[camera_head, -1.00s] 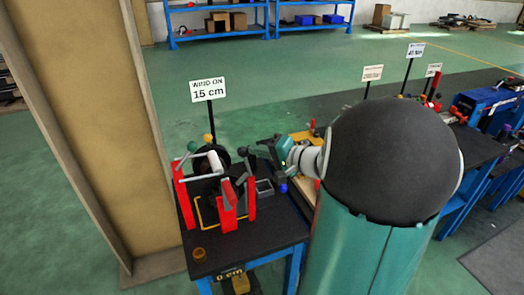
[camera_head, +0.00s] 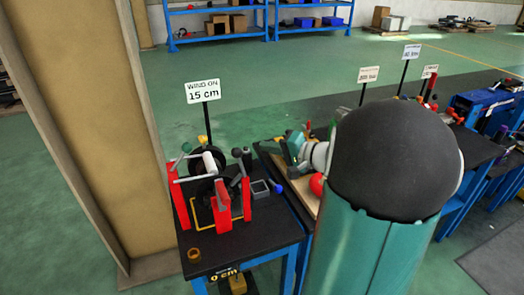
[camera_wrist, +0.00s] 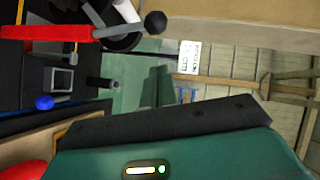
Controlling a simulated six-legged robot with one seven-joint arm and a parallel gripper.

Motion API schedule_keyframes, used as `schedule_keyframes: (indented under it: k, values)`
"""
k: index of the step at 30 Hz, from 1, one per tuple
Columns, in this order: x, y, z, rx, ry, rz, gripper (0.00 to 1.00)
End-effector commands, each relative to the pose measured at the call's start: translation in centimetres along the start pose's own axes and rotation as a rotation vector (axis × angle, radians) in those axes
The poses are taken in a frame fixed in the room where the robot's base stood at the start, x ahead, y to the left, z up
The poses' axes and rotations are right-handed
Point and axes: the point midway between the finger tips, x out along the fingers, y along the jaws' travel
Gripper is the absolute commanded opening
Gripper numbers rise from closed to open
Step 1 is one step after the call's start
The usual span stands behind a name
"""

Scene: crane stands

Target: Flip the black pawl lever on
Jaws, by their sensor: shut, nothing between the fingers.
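The winch stand has red side plates (camera_head: 224,200) and a dark drum on a black-topped bench. Its black-knobbed lever (camera_head: 237,153) stands up at the right side of the stand. A black ball on a grey rod (camera_wrist: 155,22) also shows at the top of the wrist view, beside a red plate. I cannot tell which position the pawl is in. My gripper (camera_head: 277,148) is to the right of the stand, apart from the lever, and shut with nothing in it. My large dark arm joint hides the area further right.
A grey square tray (camera_head: 262,188) and a blue knob (camera_head: 279,188) are right of the stand. A brass ring (camera_head: 194,255) lies at the bench front. A red ball (camera_head: 317,184) is by my arm. A sign (camera_head: 203,91) and a tall wooden post (camera_head: 85,110) stand near.

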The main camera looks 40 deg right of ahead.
Motion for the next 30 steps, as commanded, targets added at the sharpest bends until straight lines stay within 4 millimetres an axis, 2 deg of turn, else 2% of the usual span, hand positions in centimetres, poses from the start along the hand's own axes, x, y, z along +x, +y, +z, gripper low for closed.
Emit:
schedule_keyframes:
  k: [1,9,13,18,30]
  values:
    - [-1.2,0.0,-0.1,-0.001,0.007,0.001,0.00]
    - [-6.2,0.1,0.0,0.000,0.006,0.001,0.00]
    - [-7.9,0.1,0.0,0.000,0.005,0.001,0.00]
    - [-8.8,0.1,0.0,0.000,0.003,0.000,0.00]
    - [-9.0,0.2,0.0,0.000,0.004,0.001,0.00]
